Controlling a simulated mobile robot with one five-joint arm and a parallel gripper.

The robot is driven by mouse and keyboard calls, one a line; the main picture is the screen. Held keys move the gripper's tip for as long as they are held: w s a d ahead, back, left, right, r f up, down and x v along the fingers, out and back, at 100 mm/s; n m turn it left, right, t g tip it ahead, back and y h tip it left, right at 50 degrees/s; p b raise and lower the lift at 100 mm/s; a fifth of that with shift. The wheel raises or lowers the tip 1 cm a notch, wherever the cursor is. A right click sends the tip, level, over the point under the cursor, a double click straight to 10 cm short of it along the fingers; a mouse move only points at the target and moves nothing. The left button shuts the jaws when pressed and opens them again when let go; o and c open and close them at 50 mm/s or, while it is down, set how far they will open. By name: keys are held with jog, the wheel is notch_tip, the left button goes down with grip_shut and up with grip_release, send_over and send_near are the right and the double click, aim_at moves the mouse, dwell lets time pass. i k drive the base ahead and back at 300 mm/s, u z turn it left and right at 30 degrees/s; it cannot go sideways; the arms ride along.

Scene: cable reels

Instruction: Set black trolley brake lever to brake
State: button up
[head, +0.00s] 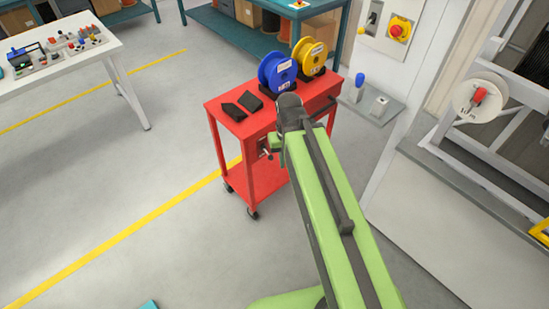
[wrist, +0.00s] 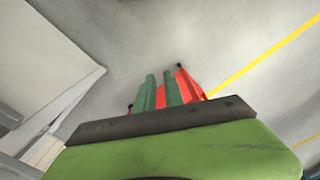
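The red trolley (head: 240,118) stands in the middle of the head view, and a red part of it (wrist: 188,85) shows behind my fingers in the wrist view. A small dark lever-like part (head: 266,153) sits on the trolley's near side, just below the tabletop edge. I cannot tell its setting. My green arm reaches over to the trolley's near right side, its dark wrist hiding part of it. My gripper (wrist: 161,92) shows two dark green fingers with a narrow gap, red visible between them. Nothing is seen held. In the head view the fingers are not clearly visible.
Blue (head: 277,72) and yellow (head: 310,56) reels and two black wedges (head: 243,105) stand on the trolley. A grey shelf (head: 371,103) and a machine with a white reel (head: 480,97) are to the right. Floor left of the trolley is clear.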

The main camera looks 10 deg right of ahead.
aim_at(270, 157)
jog(key=u, duration=5.7)
jog(key=i, duration=0.1)
jog(key=z, duration=2.95)
jog(key=k, duration=1.3)
jog(key=z, duration=1.1)
jog(key=i, duration=1)
jog(key=u, duration=0.1)
